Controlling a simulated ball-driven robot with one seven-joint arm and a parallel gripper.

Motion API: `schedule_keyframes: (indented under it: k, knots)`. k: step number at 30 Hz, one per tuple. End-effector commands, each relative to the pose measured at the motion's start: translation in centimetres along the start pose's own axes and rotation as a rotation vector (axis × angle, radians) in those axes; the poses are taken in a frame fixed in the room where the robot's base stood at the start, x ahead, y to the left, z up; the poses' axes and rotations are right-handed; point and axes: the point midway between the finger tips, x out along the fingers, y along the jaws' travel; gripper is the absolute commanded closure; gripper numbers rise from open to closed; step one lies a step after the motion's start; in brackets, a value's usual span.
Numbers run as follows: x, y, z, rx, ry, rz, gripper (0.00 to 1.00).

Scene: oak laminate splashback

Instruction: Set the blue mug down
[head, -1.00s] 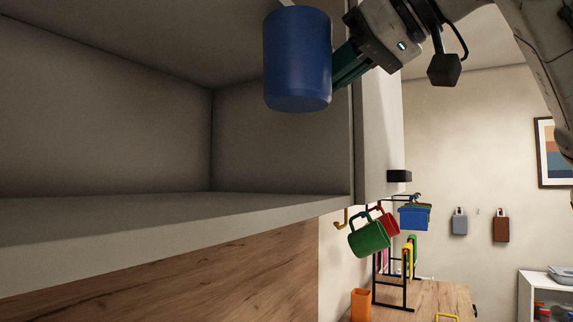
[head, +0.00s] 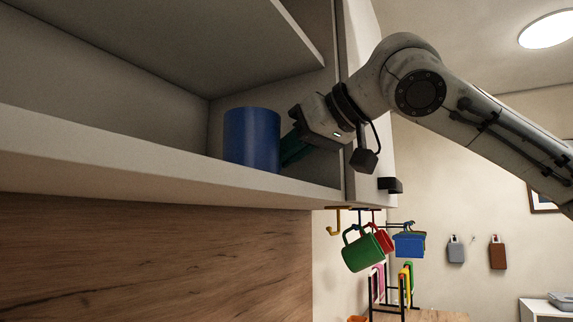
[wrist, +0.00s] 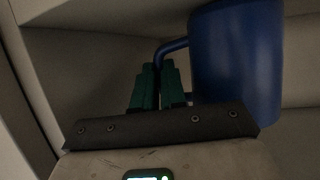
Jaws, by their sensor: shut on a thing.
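The blue mug (head: 252,138) is upright inside the open cabinet, at the right part of its lower shelf (head: 90,155). Its base is hidden behind the shelf's front edge, so I cannot tell whether it touches the shelf. My gripper (head: 290,150) reaches in from the right, with green fingers beside the mug. In the wrist view the mug (wrist: 238,55) is at the upper right, and my gripper (wrist: 160,75) is shut on its handle, which juts out to the left.
An upper shelf (head: 200,40) hangs above the mug. The cabinet's right side and a dark handle block (head: 390,185) are close to my arm. Below hang a green mug (head: 366,250), a red mug (head: 384,238) and a blue one (head: 409,243). The shelf left of the blue mug is clear.

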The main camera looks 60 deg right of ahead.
Motion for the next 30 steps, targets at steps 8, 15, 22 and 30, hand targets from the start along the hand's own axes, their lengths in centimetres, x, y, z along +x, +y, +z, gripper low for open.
schedule_keyframes:
  k: [8,15,22,30]
  knots:
    - [-0.02,-0.04,-0.03,0.0,0.002,-0.001,1.0]
    - [0.1,-0.04,0.27,0.0,0.0,-0.001,0.79]
    - [0.1,-0.03,0.27,0.0,0.0,-0.001,0.64]
    - [-0.15,-0.01,-0.3,-0.001,0.0,0.002,0.64]
